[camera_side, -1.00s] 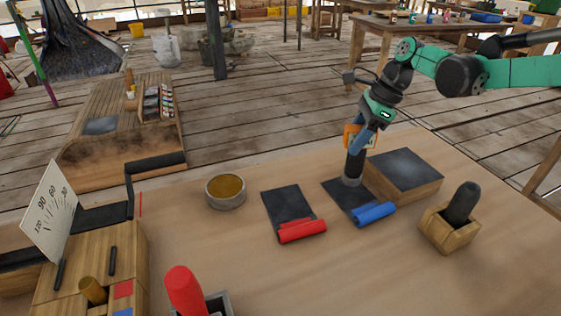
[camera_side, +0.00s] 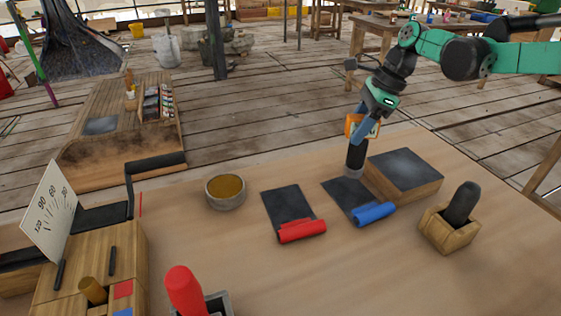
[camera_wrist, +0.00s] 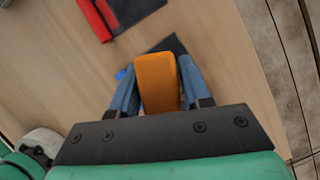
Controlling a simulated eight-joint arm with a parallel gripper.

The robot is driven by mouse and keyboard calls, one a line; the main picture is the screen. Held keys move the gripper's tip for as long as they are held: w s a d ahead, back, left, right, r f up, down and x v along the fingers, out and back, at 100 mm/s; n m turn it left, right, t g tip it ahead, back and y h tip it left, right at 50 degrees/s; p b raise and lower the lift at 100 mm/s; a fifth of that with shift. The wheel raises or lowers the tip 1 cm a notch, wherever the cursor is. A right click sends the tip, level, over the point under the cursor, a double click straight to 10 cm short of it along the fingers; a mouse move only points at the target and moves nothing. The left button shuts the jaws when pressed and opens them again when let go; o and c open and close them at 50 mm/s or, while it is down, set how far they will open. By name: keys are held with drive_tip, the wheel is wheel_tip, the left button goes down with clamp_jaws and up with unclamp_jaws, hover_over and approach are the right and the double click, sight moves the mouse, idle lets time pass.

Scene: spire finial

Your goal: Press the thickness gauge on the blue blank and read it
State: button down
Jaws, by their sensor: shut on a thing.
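The blue blank is a dark sheet (camera_side: 342,191) with a blue rolled end (camera_side: 373,213), lying on the bench in the side view. My gripper (camera_side: 362,130) is shut on the thickness gauge, which has an orange body and a dark shaft (camera_side: 355,158) with a pale tip. The gauge is upright at the far edge of the blue blank; I cannot tell whether its tip touches. In the wrist view the gauge's orange top (camera_wrist: 157,82) sits between my blue fingers and hides part of the sheet below. Its reading is not visible.
A dark-topped wooden block (camera_side: 404,170) stands close right of the gauge. A red-ended blank (camera_side: 288,207) lies to the left, with a round tin (camera_side: 225,191) beyond. A wooden holder (camera_side: 449,228) with a black handle is at right. A dial board (camera_side: 47,212) stands far left.

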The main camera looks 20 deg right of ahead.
sight(354, 147)
drive_tip(key=shift+f, duration=0.15)
drive_tip(key=shift+f, duration=2.15)
drive_tip(key=shift+c, duration=1.6)
unclamp_jaws()
